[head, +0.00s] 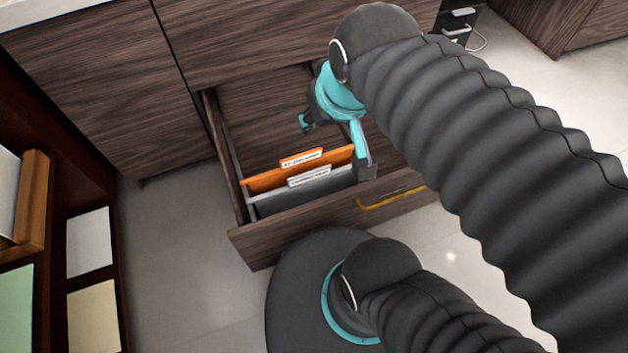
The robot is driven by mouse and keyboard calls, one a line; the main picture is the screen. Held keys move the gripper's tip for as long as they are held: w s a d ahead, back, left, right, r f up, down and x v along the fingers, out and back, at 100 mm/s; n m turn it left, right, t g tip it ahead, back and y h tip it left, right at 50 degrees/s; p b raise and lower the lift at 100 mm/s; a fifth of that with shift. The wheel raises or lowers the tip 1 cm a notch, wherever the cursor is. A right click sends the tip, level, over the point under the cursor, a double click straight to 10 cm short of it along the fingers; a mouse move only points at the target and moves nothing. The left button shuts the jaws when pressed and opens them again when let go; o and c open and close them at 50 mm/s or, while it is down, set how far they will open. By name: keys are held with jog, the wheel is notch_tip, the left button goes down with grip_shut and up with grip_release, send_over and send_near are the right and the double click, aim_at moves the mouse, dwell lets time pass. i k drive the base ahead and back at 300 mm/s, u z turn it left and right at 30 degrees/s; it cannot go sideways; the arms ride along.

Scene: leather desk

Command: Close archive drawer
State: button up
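The archive drawer (290,227) is dark wood and stands pulled out from the cabinet. It holds an orange hanging folder (262,180) and a grey one (300,192), both with white label tabs. A gold handle (385,200) is on its front panel, partly covered by my arm. My gripper (335,145), teal and black, is over the drawer's interior with its fingers spread apart. One finger is over the back part, the other near the inner side of the front panel. I cannot tell whether it touches the panel. The drawer's right side is hidden behind my arm.
Closed wooden cabinet fronts (105,75) are left of the drawer. A dark shelf with books and folders (90,242) stands at the left edge. Tiled floor (165,240) is bare between shelf and drawer. A black unit with silver handles (458,28) is at the upper right.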

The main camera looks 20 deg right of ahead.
aim_at(253, 120)
jog(key=k, duration=0.5)
jog(key=z, duration=2.8)
jog(key=k, duration=0.75)
jog(key=u, duration=2.15)
